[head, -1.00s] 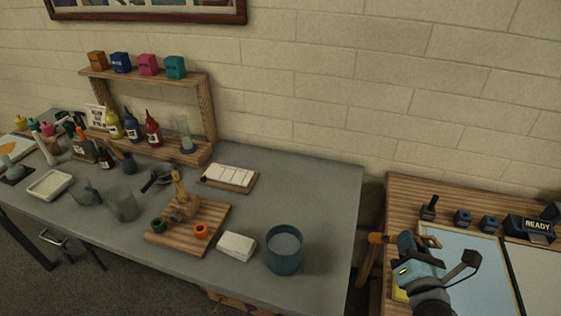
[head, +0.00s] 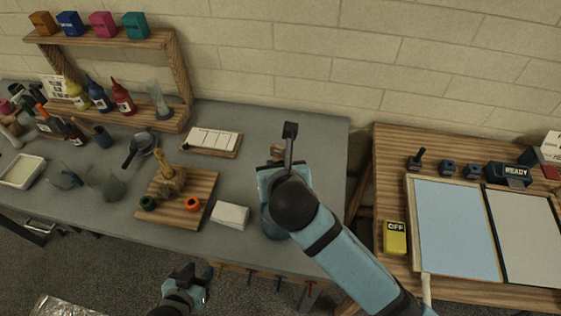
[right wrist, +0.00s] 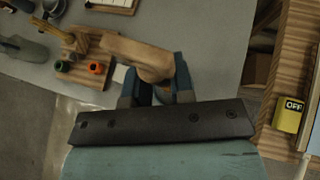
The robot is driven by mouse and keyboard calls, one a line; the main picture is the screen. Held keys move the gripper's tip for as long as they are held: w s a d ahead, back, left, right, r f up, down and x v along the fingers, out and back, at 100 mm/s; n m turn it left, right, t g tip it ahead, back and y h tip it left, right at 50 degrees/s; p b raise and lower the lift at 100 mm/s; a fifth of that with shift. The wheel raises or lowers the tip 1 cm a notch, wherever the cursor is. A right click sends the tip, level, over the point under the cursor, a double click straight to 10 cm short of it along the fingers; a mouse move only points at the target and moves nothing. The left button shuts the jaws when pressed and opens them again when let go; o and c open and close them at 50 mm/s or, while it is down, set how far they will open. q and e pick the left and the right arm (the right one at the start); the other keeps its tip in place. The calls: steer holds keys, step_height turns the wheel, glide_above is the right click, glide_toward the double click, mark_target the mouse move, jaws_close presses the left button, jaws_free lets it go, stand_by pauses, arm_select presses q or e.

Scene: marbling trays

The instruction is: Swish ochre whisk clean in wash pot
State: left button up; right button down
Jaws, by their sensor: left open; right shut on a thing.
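My right gripper (head: 274,176) is over the wash pot (head: 270,222), a blue-teal vessel near the table's front right corner. My arm hides most of the pot. In the right wrist view this gripper (right wrist: 156,84) is shut on a wooden handle (right wrist: 140,56), which I take to be the ochre whisk's. A bit of the handle (head: 277,152) shows behind the gripper in the head view. The whisk's head is hidden, so I cannot tell whether it is inside the pot. My left gripper (head: 196,274) is open and empty, low in front of the table.
A wooden board (head: 206,182) with orange and green rings and a white block (head: 230,215) lie left of the pot. On the right wooden table are a blue tray (head: 455,230) and a yellow OFF box (head: 395,238).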

steer(key=shift+f, duration=3.75)
steer(key=shift+f+b, duration=0.45)
steer(key=shift+f, duration=3)
arm_select(q)
steer(key=shift+w+a, duration=0.1)
steer(key=shift+w, duration=0.35)
arm_select(e)
steer(key=shift+f, duration=0.25)
arm_select(q)
steer(key=shift+s+r, duration=0.1)
steer(key=shift+s, duration=0.05)
arm_select(e)
steer(key=shift+s, duration=0.1)
